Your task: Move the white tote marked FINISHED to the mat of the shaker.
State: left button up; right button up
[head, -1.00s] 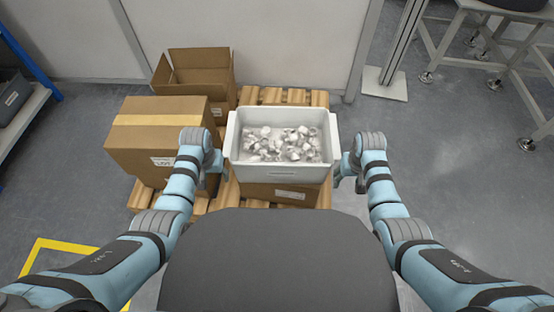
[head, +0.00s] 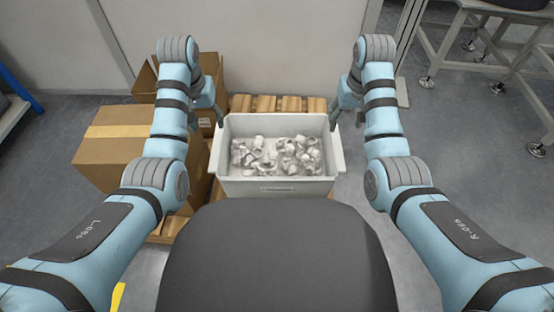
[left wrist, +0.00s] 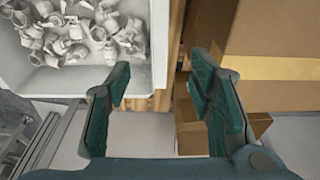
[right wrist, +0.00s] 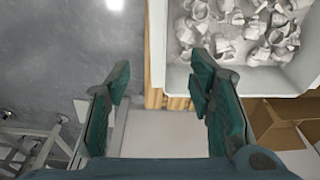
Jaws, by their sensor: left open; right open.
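The white tote (head: 275,188) stands in the middle of the head view, upright, holding several small pale parts. A small label on its front wall is too small to read. My left gripper (head: 212,112) is open and empty by the tote's far left corner. My right gripper (head: 342,114) is open by the far right corner. In the left wrist view the open fingers (left wrist: 158,82) are near the tote's corner, and its rim (left wrist: 160,40) runs in line with the gap. The right wrist view shows a similar gap (right wrist: 160,82) by the rim (right wrist: 158,45). The shaker's mat is not identifiable.
A taped cardboard box (head: 105,150) stands left of the tote, and an open carton (head: 210,75) stands behind it. Wooden pallet slats (head: 275,103) show behind the tote, near the wall. A wheeled metal stand (head: 465,45) is at the upper right.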

aim_at(217, 143)
pick_arm(q)
jog(key=w+f, duration=0.1)
jog(key=f, duration=0.3)
jog(key=w+f, duration=0.1)
jog(key=f, duration=0.3)
jog(key=w+f, duration=0.1)
jog(key=f, duration=0.3)
jog(key=shift+f, duration=0.3)
pick_arm(e)
jog(key=w+f, duration=0.1)
jog(key=f, duration=0.3)
jog(key=w+f, duration=0.1)
jog(key=f, duration=0.3)
jog(key=w+f, duration=0.1)
jog(key=f, duration=0.3)
jog(key=shift+d+f, duration=0.1)
jog(key=shift+f, duration=0.25)
pick_arm(q)
jog(key=shift+s+f, duration=0.1)
jog(key=shift+f, duration=0.45)
pick_arm(e)
jog(key=shift+s+f, duration=0.15)
jog(key=shift+f, duration=0.4)
pick_arm(q)
jog(key=shift+c, duration=0.2)
pick_arm(e)
jog(key=shift+c, duration=0.2)
